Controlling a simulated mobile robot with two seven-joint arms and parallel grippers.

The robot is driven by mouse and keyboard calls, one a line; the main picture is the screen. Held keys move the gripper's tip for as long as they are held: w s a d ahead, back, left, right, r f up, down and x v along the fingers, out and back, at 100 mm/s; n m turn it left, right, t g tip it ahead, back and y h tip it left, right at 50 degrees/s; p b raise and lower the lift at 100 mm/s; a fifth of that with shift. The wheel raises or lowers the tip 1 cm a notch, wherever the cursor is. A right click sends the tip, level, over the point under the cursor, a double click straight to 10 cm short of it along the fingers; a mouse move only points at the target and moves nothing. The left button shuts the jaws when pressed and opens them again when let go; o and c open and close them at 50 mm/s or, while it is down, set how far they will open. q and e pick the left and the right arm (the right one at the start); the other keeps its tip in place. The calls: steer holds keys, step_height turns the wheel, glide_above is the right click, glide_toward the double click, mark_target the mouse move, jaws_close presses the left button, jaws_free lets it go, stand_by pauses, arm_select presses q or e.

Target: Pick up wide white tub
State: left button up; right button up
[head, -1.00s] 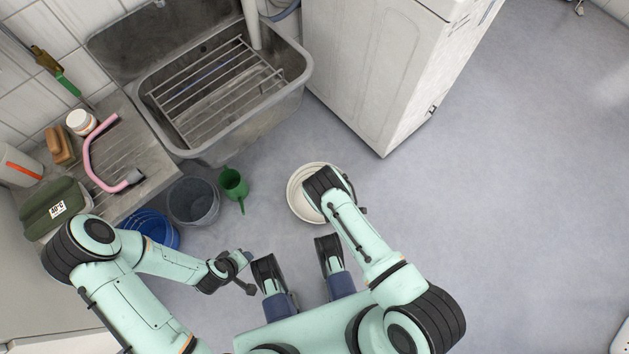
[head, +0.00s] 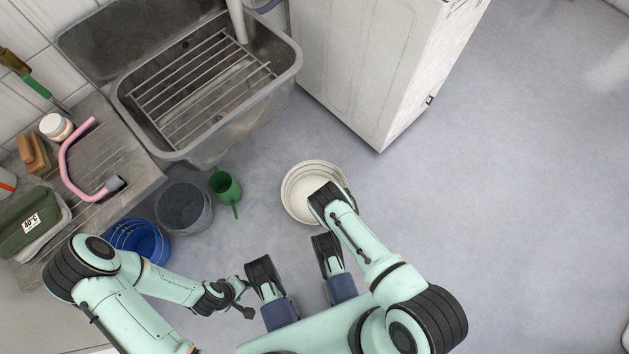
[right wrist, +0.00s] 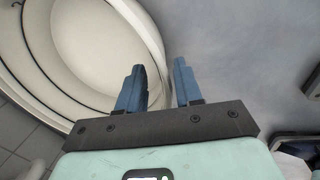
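The wide white tub (head: 296,196) stands on the floor, left of the white appliance's near corner, with a round rim and pale inside. My right arm reaches over its lower right part, and my right gripper is hidden under the wrist in the head view. In the right wrist view the tub (right wrist: 85,50) fills the upper left. My right gripper (right wrist: 160,80) is open there, its two blue fingers apart beside the tub's rim. I cannot tell their height against the rim. My left gripper (head: 243,298) is low and left of the tub, away from it; its opening is too small to judge.
A green watering can (head: 226,187), a grey bucket (head: 184,210) and a blue bucket (head: 140,245) stand left of the tub. A metal sink (head: 205,150) and a white appliance (head: 365,80) are behind. The floor (head: 520,200) on the right is clear.

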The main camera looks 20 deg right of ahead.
jaws_close()
steer(key=shift+w, duration=0.1)
stand_by(1.3)
